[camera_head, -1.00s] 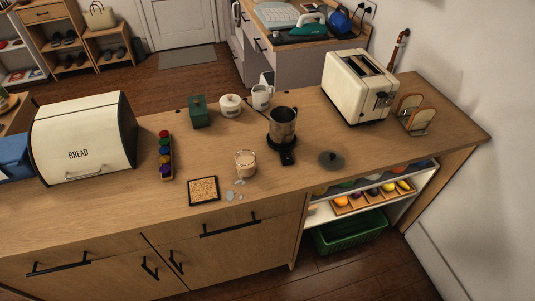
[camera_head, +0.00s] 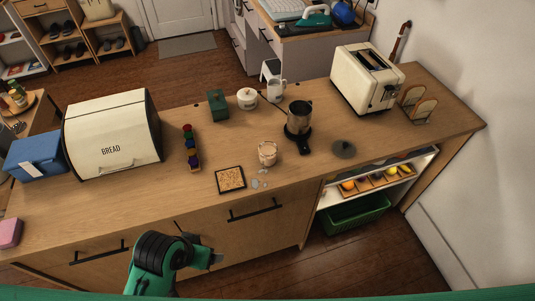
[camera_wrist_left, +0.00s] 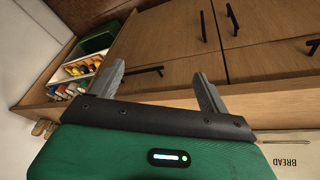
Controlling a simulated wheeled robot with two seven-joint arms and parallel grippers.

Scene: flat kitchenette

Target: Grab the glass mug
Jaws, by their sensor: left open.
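My left gripper (camera_head: 212,256) is low in front of the counter's drawers, left of and well below the mug, touching nothing that I can see. In the left wrist view its two fingers (camera_wrist_left: 160,86) are spread and empty, facing the cabinet doors. The mug is not visible in that view. My right gripper is not in view.
Near the mug are a dark coffee pot (camera_head: 299,118), a white mug (camera_head: 276,91), a lidded white pot (camera_head: 247,98) and a green box (camera_head: 218,105). A coloured rack (camera_head: 192,148) and bread box (camera_head: 112,134) stand left. Grey spots (camera_head: 260,181) lie before the mug.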

